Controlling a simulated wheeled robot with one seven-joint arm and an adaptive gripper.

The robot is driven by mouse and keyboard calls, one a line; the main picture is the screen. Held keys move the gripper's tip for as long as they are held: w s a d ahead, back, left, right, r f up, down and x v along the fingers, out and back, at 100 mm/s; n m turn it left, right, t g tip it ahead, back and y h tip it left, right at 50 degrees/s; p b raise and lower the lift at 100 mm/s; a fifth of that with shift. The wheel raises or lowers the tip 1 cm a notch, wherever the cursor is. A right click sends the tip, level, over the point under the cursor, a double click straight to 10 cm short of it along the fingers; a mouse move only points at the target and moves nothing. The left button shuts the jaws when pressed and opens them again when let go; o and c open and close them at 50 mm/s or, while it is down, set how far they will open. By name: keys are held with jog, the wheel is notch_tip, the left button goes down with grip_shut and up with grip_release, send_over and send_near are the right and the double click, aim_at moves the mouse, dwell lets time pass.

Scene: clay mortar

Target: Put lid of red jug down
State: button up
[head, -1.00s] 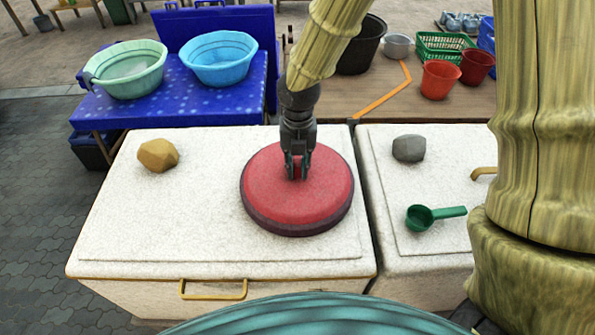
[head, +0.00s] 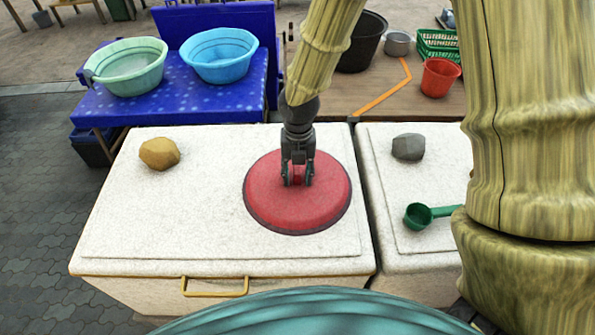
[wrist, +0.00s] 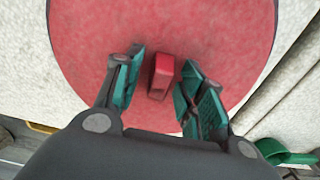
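The round red lid (head: 270,205) with a dark rim lies flat on the right part of the white chest top (head: 150,215). It also fills much of the wrist view (wrist: 95,30). A small red block-shaped knob (wrist: 162,72) stands up at its middle. My gripper (head: 298,182) is over the lid, with its fingers down around the knob. In the wrist view the green-padded fingers (wrist: 160,85) stand apart, with a gap on each side of the knob. No red jug body can be made out.
A yellow stone (head: 159,153) sits at the chest's back left. A second white chest to the right carries a grey stone (head: 408,147) and a green scoop (head: 420,215). Basins stand on the blue table (head: 195,100) behind.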

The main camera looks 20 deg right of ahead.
aim_at(298, 170)
jog(key=shift+r, duration=0.2)
notch_tip(298, 170, up, 12)
jog(key=b, duration=0.3)
jog(key=shift+b, duration=0.4)
jog(key=shift+w+d+f, duration=0.1)
dwell(0.6)
